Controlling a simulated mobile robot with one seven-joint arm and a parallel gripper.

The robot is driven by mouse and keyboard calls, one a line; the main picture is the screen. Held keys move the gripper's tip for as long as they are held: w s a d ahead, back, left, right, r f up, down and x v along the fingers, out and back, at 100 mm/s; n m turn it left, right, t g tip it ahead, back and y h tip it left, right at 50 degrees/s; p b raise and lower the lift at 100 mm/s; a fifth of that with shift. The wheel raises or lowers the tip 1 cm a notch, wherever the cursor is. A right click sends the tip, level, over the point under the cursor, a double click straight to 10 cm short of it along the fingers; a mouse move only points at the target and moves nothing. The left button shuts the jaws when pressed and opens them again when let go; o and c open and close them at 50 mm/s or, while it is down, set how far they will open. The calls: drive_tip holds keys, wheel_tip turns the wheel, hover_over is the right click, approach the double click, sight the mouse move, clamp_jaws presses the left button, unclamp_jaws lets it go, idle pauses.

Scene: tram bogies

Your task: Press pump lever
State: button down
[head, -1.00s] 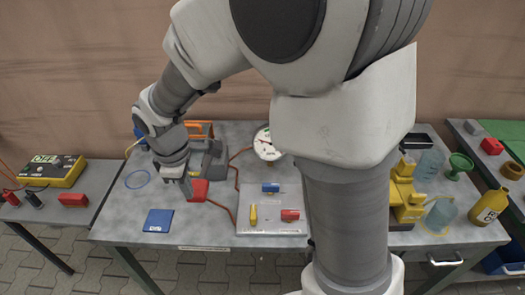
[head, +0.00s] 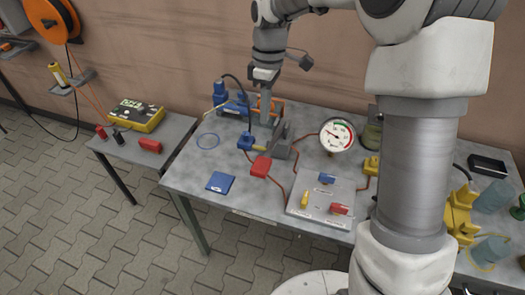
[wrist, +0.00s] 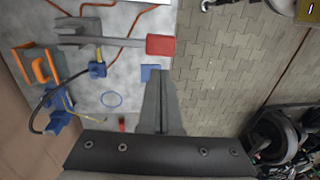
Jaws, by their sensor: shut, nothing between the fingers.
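The pump stands on the grey workbench, with a grey body (head: 280,146) and a lever ending in a red grip (head: 261,167). In the wrist view the grey lever (wrist: 118,44) runs sideways to its red grip (wrist: 160,45). My gripper (head: 265,119) is shut and empty, hanging above the bench behind the red grip in the head view. In the wrist view my gripper's fingers (wrist: 163,78) are together, apart from the grip in the picture. The exact height gap cannot be judged.
A blue-handled fitting (head: 245,142) sits beside the pump. A round gauge (head: 337,134) stands to the right. A blue pad (head: 220,182) and a plate (head: 325,195) with coloured handles lie in front. A side table holds a yellow meter (head: 136,115).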

sight(262, 164)
drive_tip(key=shift+f, duration=0.1)
drive_tip(key=f, duration=0.4)
drive_tip(key=s+f, duration=0.1)
drive_tip(key=f, duration=0.4)
drive_tip(key=s+f, duration=0.1)
drive_tip(key=f, duration=0.3)
drive_tip(key=shift+a+f, duration=0.35)
drive_tip(key=shift+f+b, duration=0.1)
drive_tip(key=shift+b, duration=0.25)
